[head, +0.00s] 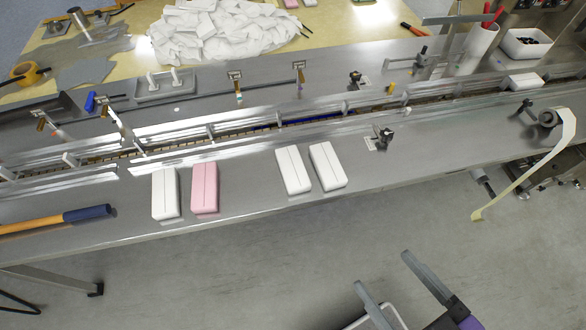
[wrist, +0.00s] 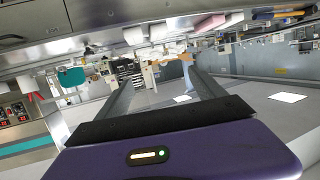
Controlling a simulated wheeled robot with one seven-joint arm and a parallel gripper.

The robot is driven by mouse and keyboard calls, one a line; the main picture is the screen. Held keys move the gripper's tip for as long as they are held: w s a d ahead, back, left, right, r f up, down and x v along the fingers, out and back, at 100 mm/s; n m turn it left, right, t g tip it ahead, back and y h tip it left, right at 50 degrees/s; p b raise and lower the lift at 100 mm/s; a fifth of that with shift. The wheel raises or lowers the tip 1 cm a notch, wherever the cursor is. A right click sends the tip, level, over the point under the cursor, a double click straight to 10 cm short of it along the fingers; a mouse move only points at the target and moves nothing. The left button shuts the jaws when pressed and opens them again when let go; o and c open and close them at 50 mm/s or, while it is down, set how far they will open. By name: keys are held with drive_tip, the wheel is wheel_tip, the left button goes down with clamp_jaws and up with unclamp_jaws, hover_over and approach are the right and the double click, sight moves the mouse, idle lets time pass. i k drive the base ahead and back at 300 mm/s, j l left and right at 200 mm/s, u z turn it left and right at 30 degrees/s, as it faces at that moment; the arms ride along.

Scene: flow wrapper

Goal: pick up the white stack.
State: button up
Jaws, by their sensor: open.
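Three white stacks lie on the near strip of the steel table: one at the left (head: 165,193) beside a pink stack (head: 205,187), and two side by side nearer the middle, a left one (head: 293,170) and a right one (head: 327,166). Each has a lengthwise line on top. The pictures do not single out one white stack. My gripper (head: 382,269) is at the bottom of the head view, in front of the table edge, fingers apart and empty, touching nothing. In the tilted wrist view the stacks look small and far, beyond the spread fingers (wrist: 162,92).
A conveyor channel (head: 250,124) with metal rails runs behind the stacks. Another white block (head: 525,81) sits far right.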

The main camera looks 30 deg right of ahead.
sight(294, 174)
drive_tip(key=k+j+z, duration=0.25)
drive_tip(key=j, duration=0.35)
drive_tip(key=k+j+z, duration=0.25)
drive_tip(key=k+j, duration=0.25)
